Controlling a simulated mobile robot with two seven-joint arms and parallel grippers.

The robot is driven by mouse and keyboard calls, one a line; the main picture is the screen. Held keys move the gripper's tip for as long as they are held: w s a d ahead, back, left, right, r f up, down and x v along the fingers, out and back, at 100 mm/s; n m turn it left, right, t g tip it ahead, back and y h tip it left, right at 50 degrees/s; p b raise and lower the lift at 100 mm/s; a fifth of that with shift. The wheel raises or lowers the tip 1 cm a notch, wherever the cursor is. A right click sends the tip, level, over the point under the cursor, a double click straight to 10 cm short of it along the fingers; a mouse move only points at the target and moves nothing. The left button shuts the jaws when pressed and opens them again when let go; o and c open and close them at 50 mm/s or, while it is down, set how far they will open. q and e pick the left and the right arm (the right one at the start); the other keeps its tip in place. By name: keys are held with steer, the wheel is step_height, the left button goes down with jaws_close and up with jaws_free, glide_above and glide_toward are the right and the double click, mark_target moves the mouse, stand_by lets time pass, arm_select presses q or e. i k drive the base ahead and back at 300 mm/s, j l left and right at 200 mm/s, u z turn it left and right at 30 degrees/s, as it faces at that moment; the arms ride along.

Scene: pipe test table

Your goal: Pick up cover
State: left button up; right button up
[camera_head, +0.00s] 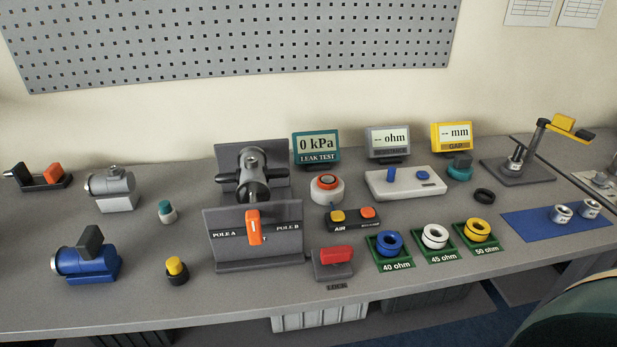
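No object is labelled as a cover, and I cannot tell for sure which one it is. A grey fixture (253,220) marked POLE A and POLE B stands mid-table with an orange handle (253,227) on its front. A dark valve-like body (251,172) sits behind its front plate. At the left are a silver cylindrical unit (112,188) and a blue one (86,258) with a dark block on top. Small capped pieces stand nearby, one with a teal top (166,211) and one with a yellow top (176,270). Neither gripper is in view.
A red LOCK lever (335,256) and blue, white and yellow rings (434,237) in green trays stand near the front edge. Three displays (317,148) line the back. A blue mat (556,224) lies at right. The table's left front is fairly clear.

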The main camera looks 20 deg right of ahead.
mark_target(460, 168)
steer(key=z, duration=1.7)
steer(key=i+l, duration=0.1)
steer(key=l, duration=0.45)
steer(key=i+l+u, duration=0.1)
steer(key=l, duration=0.5)
